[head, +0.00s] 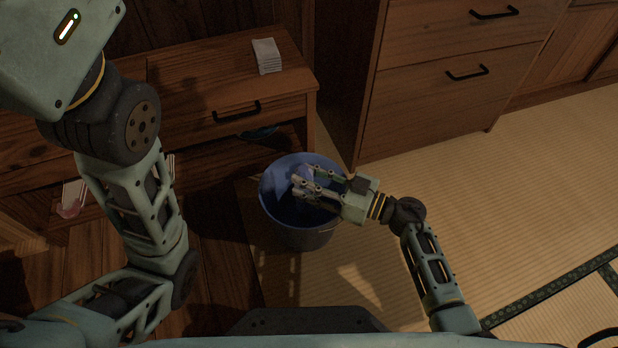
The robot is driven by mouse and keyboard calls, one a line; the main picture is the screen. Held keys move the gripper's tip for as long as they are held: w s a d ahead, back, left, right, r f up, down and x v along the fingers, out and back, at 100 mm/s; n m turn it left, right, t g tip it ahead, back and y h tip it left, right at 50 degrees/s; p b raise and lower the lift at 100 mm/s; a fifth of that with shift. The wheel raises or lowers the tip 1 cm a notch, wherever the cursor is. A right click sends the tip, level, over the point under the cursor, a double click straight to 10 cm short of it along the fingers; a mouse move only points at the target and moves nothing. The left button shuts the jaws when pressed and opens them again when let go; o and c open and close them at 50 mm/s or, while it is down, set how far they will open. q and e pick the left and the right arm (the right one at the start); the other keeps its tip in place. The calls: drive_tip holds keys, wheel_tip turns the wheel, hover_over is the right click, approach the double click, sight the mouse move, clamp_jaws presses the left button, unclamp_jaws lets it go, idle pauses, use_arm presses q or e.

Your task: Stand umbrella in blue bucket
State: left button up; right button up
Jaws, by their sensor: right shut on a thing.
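The blue bucket (310,238) stands upright on the floor in the middle of the head view, in front of the low wooden cabinet. My right gripper (300,187) reaches in from the right over the bucket's mouth. It is shut on a bluish-purple thing, apparently the umbrella (306,171), of which only a small part shows between and behind the fingers, within the bucket's rim. The rest of it is hidden by the gripper and the dark inside of the bucket; I cannot tell whether it touches the bottom. My left arm rises at the left; its fingertips are out of view.
A low wooden cabinet (205,80) with a white stack (267,56) on top stands behind the bucket. A tall drawer chest (440,100) stands at the back right. Pale and reddish items (72,198) lie at the left. The tatami (510,190) at the right is clear.

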drive_tip(key=shift+f, duration=0.25)
drive_tip(key=o, duration=1.4)
drive_tip(key=o, duration=0.6)
